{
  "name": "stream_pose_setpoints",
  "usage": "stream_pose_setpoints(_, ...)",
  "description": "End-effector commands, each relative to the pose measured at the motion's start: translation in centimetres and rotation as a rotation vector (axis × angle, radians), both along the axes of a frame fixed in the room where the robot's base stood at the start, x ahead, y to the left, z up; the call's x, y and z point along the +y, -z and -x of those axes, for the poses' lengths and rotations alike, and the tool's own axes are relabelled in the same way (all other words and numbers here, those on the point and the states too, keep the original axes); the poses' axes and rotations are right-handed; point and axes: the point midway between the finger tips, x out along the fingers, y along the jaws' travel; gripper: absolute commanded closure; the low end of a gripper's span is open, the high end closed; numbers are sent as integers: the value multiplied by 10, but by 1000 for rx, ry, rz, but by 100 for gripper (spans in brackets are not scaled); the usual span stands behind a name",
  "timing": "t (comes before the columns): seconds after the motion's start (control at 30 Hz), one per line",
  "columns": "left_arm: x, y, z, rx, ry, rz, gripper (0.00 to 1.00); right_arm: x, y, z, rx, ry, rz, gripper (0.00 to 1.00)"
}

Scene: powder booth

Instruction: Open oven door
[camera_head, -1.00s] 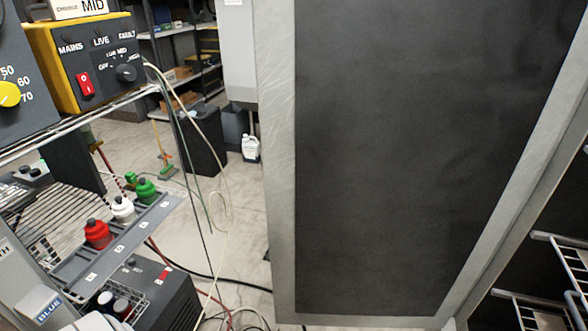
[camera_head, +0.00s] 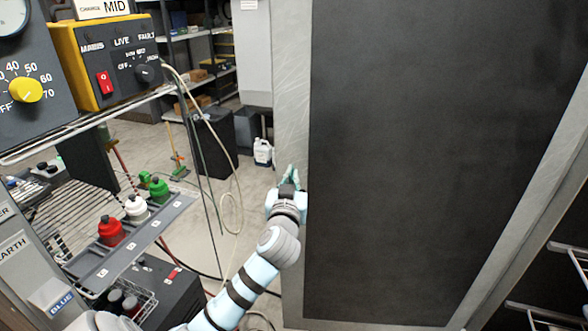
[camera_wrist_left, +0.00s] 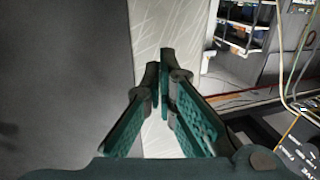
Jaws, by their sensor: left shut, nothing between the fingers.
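The oven door (camera_head: 430,150) is a large dark panel in a scratched pale metal frame. It fills the middle and right of the head view and stands at an angle, with rack rails showing past its right edge. My left gripper (camera_head: 291,172) is at the door's left frame strip, fingers pointing away from me. In the left wrist view, the teal fingers (camera_wrist_left: 162,68) come together at the tips in front of the pale frame strip (camera_wrist_left: 160,130), with nothing between them. I cannot tell whether they touch the door. My right gripper is not in view.
A yellow control box (camera_head: 105,65) and a wire shelf with a tray of red, white and green bottles (camera_head: 135,207) stand at the left. Cables (camera_head: 232,170) hang beside my left arm. Oven rack rails (camera_head: 565,255) show at the right. Some floor is clear left of the door.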

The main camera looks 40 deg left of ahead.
Motion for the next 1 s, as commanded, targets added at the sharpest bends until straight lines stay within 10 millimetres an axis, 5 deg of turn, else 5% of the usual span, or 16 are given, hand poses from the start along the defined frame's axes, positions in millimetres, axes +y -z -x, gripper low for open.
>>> stream_pose_setpoints(0.23,18,0,-27,2,1,-1,100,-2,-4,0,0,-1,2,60)
stream_pose_setpoints(0.77,23,1,-33,3,9,-1,100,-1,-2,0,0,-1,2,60)
stream_pose_setpoints(1.0,52,2,-51,3,54,-4,100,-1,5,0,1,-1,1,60)
